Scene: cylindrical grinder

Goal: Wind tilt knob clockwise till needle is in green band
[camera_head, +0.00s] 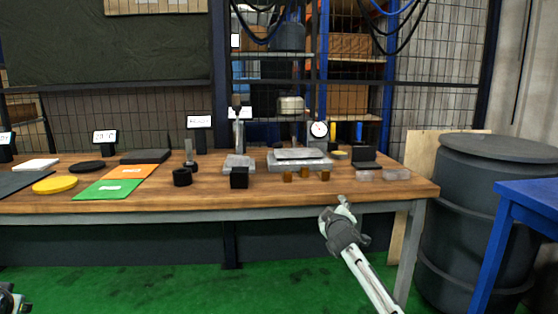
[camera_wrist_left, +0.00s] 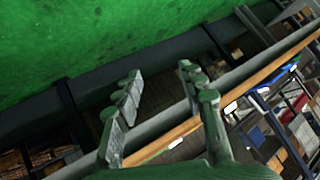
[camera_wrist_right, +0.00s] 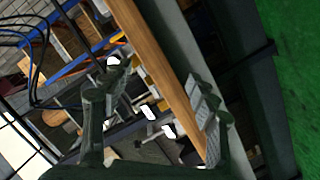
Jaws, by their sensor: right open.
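A round white dial gauge (camera_head: 319,129) stands at the back right of the workbench. Its needle and any green band are too small to make out. A grey machine base with a flat plate (camera_head: 298,160) sits on the bench below and left of the dial. I cannot pick out the tilt knob. My right gripper (camera_head: 343,210) is in front of the bench's front edge, below the dial, apart from everything; it is open and empty in the right wrist view (camera_wrist_right: 152,75). My left gripper is open and empty in the left wrist view (camera_wrist_left: 160,76); only part of its arm shows at the head view's lower left.
Several small brown blocks (camera_head: 304,173), a black block (camera_head: 239,178) and clear boxes (camera_head: 396,174) lie near the bench's front edge. Green (camera_head: 107,190) and orange (camera_head: 140,171) mats lie left. A dark barrel (camera_head: 480,220) and blue table (camera_head: 530,192) stand right. The floor in front is clear.

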